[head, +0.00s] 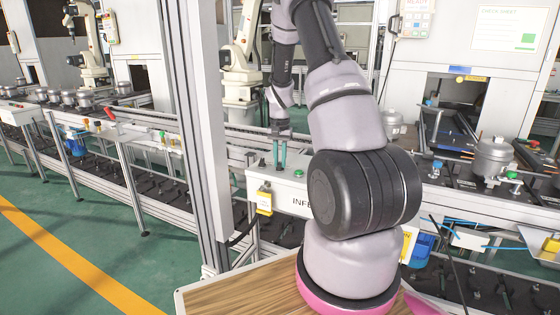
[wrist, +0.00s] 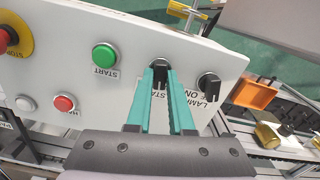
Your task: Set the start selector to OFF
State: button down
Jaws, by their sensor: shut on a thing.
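The start selector (wrist: 158,67) is a black knob on a pale control panel (wrist: 125,85), with a partly covered label starting "STA" beside it. My gripper (wrist: 162,72) has its two teal fingers around this knob and is shut on it. The fingers hide part of the knob and label, so I cannot tell which position it points to. In the head view my gripper (head: 279,150) points down at the panel (head: 283,193), and the knob is too small to make out there.
A second black selector (wrist: 209,85), labelled LAMP, sits close right of my fingers. A green START button (wrist: 105,57), a red button (wrist: 64,103), a white button (wrist: 25,103) and a red STOP button (wrist: 5,40) are to the left. A grey post (head: 205,120) stands left of my arm.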

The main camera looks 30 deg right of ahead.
aim_at(280, 163)
jog(key=shift+n, duration=1.1)
jog(key=c, duration=0.8)
grip_release()
notch_tip(280, 163, up, 11)
